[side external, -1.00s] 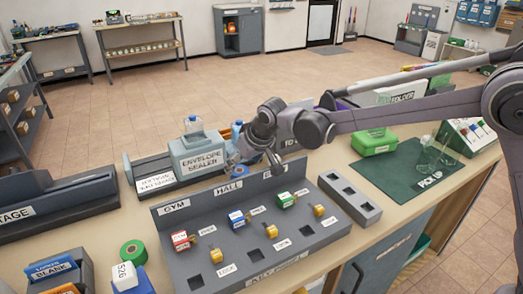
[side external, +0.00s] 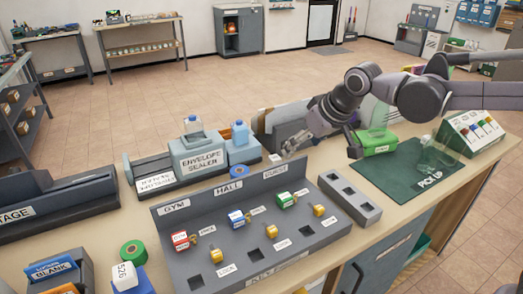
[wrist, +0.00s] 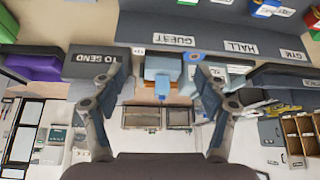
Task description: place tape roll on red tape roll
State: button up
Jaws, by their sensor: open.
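A green tape roll (side external: 133,253) lies flat on the counter at the front left in the side view. A dark blue ring-shaped roll (side external: 239,179) sits behind the key panel, partly hidden by its back wall. I cannot make out a red tape roll in either view. My gripper (side external: 290,149) is open above the back edge of the key panel, near the GUEST label, right of the blue roll. In the wrist view my open gripper (wrist: 163,78) has its two fingers wide apart, and I see nothing held between them.
The grey key panel (side external: 190,208) holds several colour-tagged keys. The envelope sealer (side external: 196,158) with blue bottles stands behind it. A slotted grey block (side external: 350,196), a green box (side external: 376,143) and a dark green PICK UP mat (side external: 385,180) lie to the right.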

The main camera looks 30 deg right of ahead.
jog(key=s+d+f, duration=0.2)
jog(key=s+d, duration=0.3)
jog(key=s, duration=0.4)
jog(key=s+d+f+m, duration=0.1)
jog(key=s+d+f, duration=0.2)
jog(key=s, duration=0.6)
jog(key=d, duration=0.2)
jog(key=shift+d+f+t+h, duration=0.25)
jog(key=shift+d+t+h, duration=0.1)
jog(key=shift+t+h, duration=0.05)
jog(key=shift+w, duration=0.1)
